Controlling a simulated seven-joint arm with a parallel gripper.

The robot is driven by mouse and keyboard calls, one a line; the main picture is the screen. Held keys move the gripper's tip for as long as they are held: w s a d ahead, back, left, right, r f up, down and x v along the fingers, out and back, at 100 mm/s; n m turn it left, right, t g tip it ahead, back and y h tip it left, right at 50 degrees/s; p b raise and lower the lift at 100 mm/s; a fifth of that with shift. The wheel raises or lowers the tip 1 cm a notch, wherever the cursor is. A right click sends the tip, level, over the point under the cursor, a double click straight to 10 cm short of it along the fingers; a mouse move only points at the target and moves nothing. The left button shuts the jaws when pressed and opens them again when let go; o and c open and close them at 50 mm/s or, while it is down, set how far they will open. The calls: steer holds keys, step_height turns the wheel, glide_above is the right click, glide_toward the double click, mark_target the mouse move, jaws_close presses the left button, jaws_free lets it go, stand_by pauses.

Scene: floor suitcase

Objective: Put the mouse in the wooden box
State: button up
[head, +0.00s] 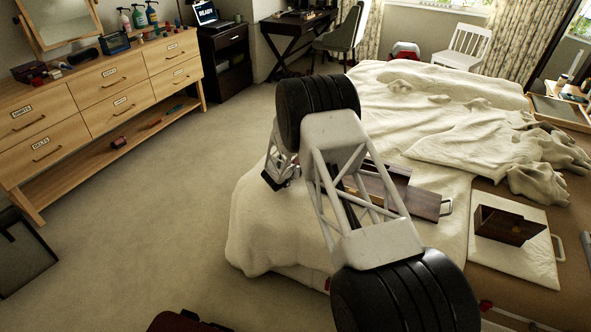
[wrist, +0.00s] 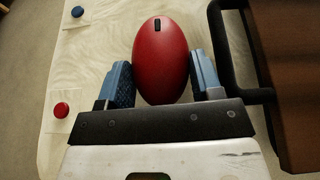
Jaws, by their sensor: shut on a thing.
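The mouse (wrist: 160,62) is red, smooth and oval, with a small dark wheel near its far end. In the wrist view my gripper (wrist: 161,80) is shut on it, with one blue finger pad at each side. In the head view my arm hides the mouse. A dark brown wooden box (head: 494,229) stands on a pale board on the bed at the right of the head view. Another brown wooden piece (head: 425,204) with a metal handle lies partly behind my arm. I cannot tell which one is the task's box.
In the wrist view, a pale board (wrist: 98,60) carries a blue button (wrist: 77,11) and a red button (wrist: 61,110). A brown object (wrist: 293,85) with a black handle (wrist: 224,60) is close on the right. A wooden dresser (head: 106,95) stands left, with open carpet (head: 150,225) between.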

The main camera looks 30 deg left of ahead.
steer(key=shift+f, duration=0.65)
steer(key=shift+f, duration=0.2)
steer(key=o, duration=0.7)
steer(key=shift+r, duration=0.2)
steer(key=shift+v, duration=5.95)
